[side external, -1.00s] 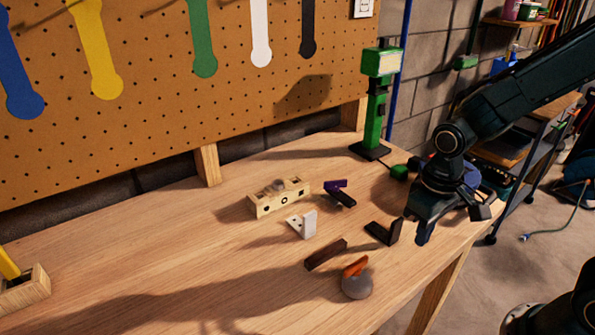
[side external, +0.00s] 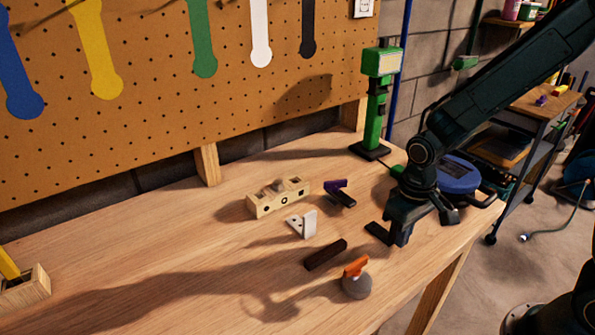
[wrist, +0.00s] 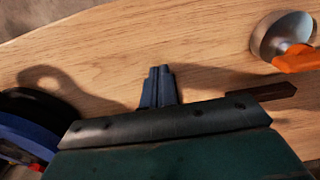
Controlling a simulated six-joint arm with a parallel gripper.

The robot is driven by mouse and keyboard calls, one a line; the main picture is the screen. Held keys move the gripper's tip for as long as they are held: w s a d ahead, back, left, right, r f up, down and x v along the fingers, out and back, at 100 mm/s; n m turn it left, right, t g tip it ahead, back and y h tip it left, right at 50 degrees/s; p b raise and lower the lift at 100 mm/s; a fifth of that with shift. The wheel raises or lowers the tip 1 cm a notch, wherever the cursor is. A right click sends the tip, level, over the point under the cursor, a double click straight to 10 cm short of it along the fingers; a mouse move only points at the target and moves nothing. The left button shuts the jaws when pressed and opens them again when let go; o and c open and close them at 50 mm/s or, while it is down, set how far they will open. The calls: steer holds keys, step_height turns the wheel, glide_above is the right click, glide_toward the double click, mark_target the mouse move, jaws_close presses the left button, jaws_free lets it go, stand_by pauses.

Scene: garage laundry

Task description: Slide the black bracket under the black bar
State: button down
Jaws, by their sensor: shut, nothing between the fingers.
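The black bracket (side external: 378,233) lies on the workbench just left of my gripper in the side view. Its flat leg shows, and its upright leg is hidden behind my gripper. The bar (side external: 325,254) looks very dark brown to black and lies flat to the left of the bracket. One end of the bar (wrist: 275,91) shows at the right in the wrist view. My gripper (side external: 401,241) points down low over the bench beside the bracket; I cannot tell if it touches it. Its fingers (wrist: 159,72) are together and empty. The bracket cannot be made out in the wrist view.
A grey round knob with an orange top (side external: 357,284) stands near the bar. A white bracket (side external: 302,224), a wooden block with holes (side external: 278,198) and a purple-and-black clip (side external: 340,193) lie behind. A blue round tool (side external: 458,178) is at the right. The left bench is mostly clear.

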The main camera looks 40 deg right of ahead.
mark_target(386, 235)
steer(key=shift+w, duration=0.1)
steer(key=shift+w, duration=4)
steer(key=shift+s, duration=0.25)
steer(key=shift+s, duration=1.85)
step_height(386, 235, up, 10)
steer(key=shift+r, duration=0.1)
